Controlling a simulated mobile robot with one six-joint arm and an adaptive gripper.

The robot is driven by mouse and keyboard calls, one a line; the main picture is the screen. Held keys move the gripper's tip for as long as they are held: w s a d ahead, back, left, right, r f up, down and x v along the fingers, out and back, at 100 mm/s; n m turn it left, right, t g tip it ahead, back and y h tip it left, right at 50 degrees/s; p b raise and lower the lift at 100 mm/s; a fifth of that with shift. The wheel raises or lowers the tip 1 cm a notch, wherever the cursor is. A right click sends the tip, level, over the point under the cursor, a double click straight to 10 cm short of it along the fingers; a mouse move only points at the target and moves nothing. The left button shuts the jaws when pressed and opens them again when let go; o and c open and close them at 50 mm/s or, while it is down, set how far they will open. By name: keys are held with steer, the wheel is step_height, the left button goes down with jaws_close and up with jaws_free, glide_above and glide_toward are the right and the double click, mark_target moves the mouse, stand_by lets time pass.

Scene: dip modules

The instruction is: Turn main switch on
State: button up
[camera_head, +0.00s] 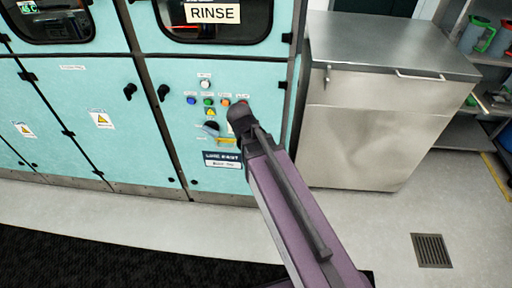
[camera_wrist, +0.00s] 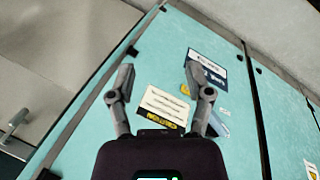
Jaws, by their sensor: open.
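The teal machine's control panel (camera_head: 190,128) shows in the head view, left of my arm's end. On it a dark and light switch handle (camera_head: 211,127) with a yellow part sits below a row of small coloured buttons; it looks like the main switch, but its setting is too small to read. In the wrist view my gripper (camera_wrist: 159,73) is open and empty, its two fingers spread before the teal front. A navy label (camera_wrist: 205,70) and a yellow-and-white caution label (camera_wrist: 163,108) show there. The switch is not clearly seen in that view.
The machine has dark door knobs (camera_head: 163,92) left of the panel and a RINSE sign (camera_head: 213,13) above. A steel cabinet (camera_head: 360,130) stands to the right. A floor drain (camera_head: 431,250) lies at lower right.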

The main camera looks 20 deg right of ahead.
steer(key=shift+f, duration=0.15)
steer(key=n+t+h+b, duration=0.3)
steer(key=n+t+b, duration=0.3)
steer(key=t+b, duration=1.7)
glide_toward(210, 134)
steer(key=s+a+r+g+b, duration=0.2)
steer(key=s+r+g+b, duration=0.25)
steer(key=g+b, duration=0.25)
steer(key=shift+w+a+r, duration=0.25)
steer(key=shift+w+r, duration=0.1)
steer(key=shift+r, duration=0.1)
steer(key=shift+w, duration=0.15)
steer(key=x, duration=1.3)
steer(key=shift+w+d, duration=0.2)
steer(key=shift+w, duration=0.05)
